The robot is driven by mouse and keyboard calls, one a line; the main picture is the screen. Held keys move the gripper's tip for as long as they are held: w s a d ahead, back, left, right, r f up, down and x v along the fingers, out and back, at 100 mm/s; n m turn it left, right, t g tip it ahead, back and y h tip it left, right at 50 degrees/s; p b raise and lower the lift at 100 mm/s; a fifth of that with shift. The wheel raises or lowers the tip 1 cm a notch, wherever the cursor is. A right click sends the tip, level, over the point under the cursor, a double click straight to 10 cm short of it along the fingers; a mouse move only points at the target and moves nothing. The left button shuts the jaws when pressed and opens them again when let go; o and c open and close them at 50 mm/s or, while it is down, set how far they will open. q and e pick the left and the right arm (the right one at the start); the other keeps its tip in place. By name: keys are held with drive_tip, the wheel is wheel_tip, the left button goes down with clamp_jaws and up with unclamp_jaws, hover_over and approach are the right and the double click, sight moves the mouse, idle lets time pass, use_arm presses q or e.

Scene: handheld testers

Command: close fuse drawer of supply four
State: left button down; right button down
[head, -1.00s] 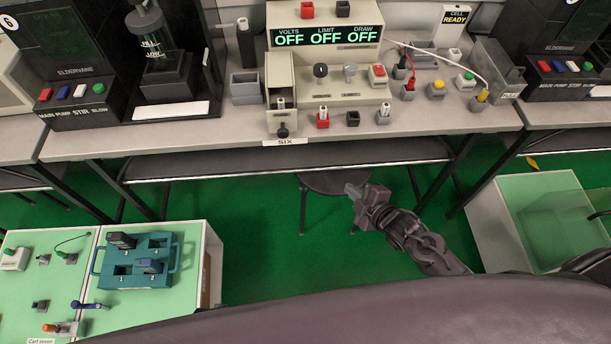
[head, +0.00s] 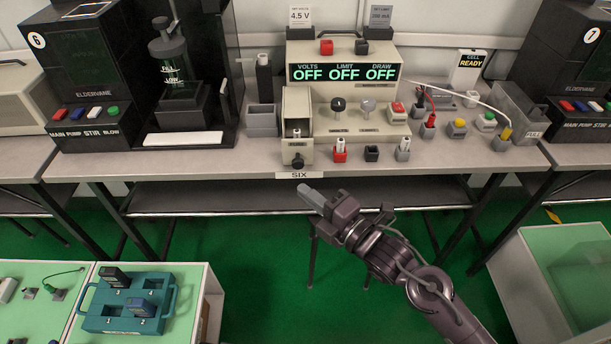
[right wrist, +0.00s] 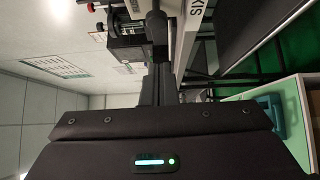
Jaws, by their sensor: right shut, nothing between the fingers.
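A beige power supply (head: 345,75) stands on the bench, its display reading OFF three times. The label on the bench edge below it reads SIX; I see no supply marked four. At the supply's lower left, a small drawer (head: 297,150) with a black knob (head: 298,164) sticks out toward the bench's front edge, open, with a pale-topped part in it. My right gripper (head: 308,196) is shut and empty, in front of and below the drawer, apart from it in the head view. The right wrist view shows the SIX label beside the dark fingers. My left gripper is not in view.
Right of the drawer, a red socket (head: 340,152) and other small sockets stand along the bench edge. A grey bin (head: 262,120) is left of the supply. A cart with a teal tray (head: 125,300) stands lower left. Green floor lies open below.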

sight(305, 165)
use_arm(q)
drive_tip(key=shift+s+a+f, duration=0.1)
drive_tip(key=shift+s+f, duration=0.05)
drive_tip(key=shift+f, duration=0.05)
use_arm(e)
drive_tip(key=w, duration=0.5)
drive_tip(key=shift+a, duration=0.4)
